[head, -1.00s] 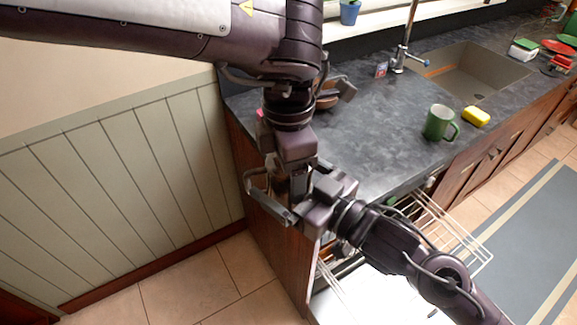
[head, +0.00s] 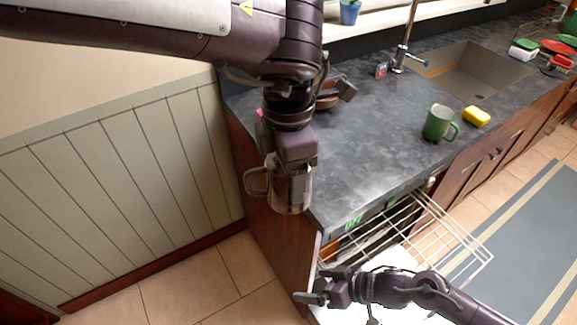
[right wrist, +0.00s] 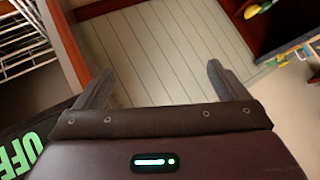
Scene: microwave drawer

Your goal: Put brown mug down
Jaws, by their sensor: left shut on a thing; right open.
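The brown mug (head: 284,200) hangs in the air just off the left front corner of the dark counter (head: 385,125). Its handle points left. My left gripper (head: 296,178) is shut on the mug from above and partly hides it. My right gripper (head: 318,290) is lower, in front of the cabinet, apart from the mug. In the right wrist view the right gripper (right wrist: 159,75) has its fingers spread, with nothing between them.
A pan (head: 328,98) lies behind my left arm. A wire rack (head: 440,235) sticks out below the counter. The counter's middle is clear.

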